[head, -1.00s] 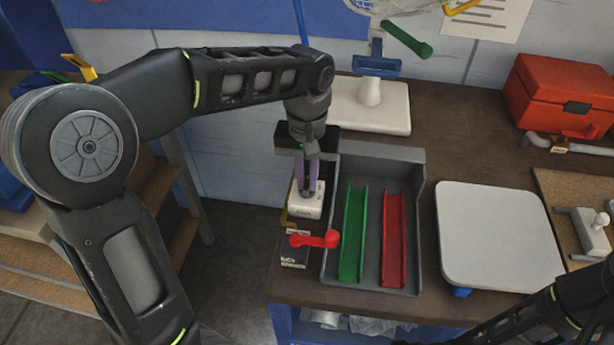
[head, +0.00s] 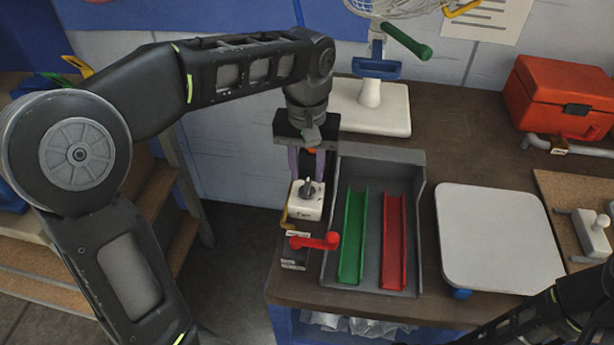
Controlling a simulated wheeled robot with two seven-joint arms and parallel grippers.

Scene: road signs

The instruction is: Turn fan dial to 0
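The dial is a grey knob (head: 312,188) on top of a small white box (head: 305,207) at the left edge of the workbench. Its setting marks are too small to read. My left gripper (head: 307,172) is just above and behind the knob, pointing down. Its two purple fingers are apart, with nothing held between them. The fan stands at the back, with its wire cage (head: 402,8) cut off by the top edge and a white base (head: 385,112). My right arm comes in at the bottom right, and its gripper is outside the picture.
A red lever (head: 315,241) sits just in front of the dial box. A grey tray (head: 418,215) with a green channel (head: 353,235) and a red channel (head: 394,240) is to the right. Further right are a white plate (head: 498,235) and a red toolbox (head: 562,95).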

